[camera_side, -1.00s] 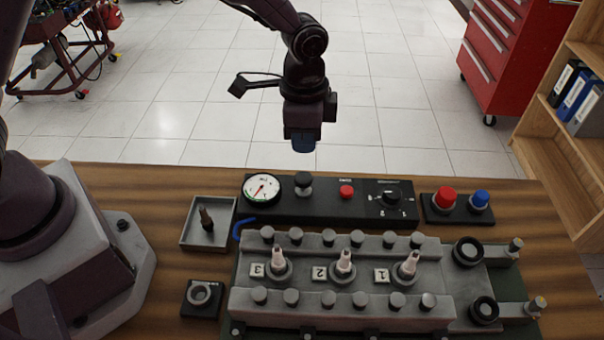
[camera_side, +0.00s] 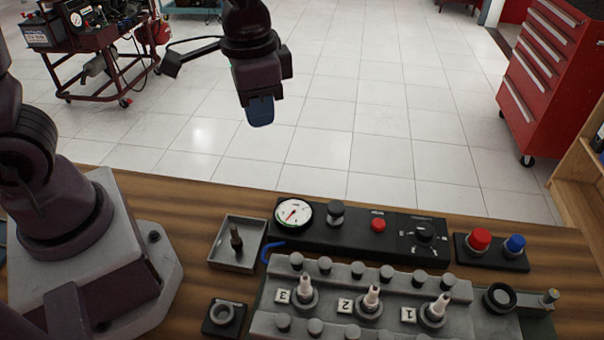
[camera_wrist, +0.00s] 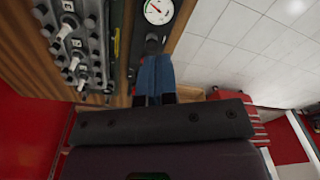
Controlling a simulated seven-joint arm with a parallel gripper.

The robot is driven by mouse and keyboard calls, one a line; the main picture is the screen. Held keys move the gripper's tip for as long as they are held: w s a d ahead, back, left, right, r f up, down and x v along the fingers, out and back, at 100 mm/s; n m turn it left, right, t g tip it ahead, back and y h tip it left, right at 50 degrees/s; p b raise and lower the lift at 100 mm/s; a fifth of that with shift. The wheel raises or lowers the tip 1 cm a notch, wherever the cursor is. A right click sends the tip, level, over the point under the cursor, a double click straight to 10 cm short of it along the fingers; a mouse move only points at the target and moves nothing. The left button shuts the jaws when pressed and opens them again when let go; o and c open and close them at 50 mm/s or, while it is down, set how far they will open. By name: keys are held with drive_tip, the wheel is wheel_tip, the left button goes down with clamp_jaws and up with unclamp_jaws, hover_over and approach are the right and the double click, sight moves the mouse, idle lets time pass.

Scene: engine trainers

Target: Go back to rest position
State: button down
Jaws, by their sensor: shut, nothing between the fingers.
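My gripper (camera_side: 260,111) is shut and empty, with blue fingers. In the side view it is raised at the upper middle, behind and above the bench's far edge, with floor tiles behind it. In the wrist view its blue fingers (camera_wrist: 154,80) are together, pointing toward the control panel with the gauge. It touches nothing that I can see.
The wooden bench (camera_side: 190,205) holds a black panel with a gauge (camera_side: 293,214), a small tray (camera_side: 224,259) with a dark plug, a grey engine head (camera_side: 395,285) with numbered plugs, and red (camera_side: 480,239) and blue (camera_side: 515,243) buttons. A red cabinet (camera_side: 550,75) stands behind right.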

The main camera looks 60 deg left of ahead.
drive_tip(key=s+a+r+n+t, duration=0.3)
drive_tip(key=s+a+r+t, duration=0.2)
drive_tip(key=s+r, duration=0.4)
drive_tip(key=shift+s+a+r+n, duration=0.3)
drive_tip(key=shift+s, duration=0.05)
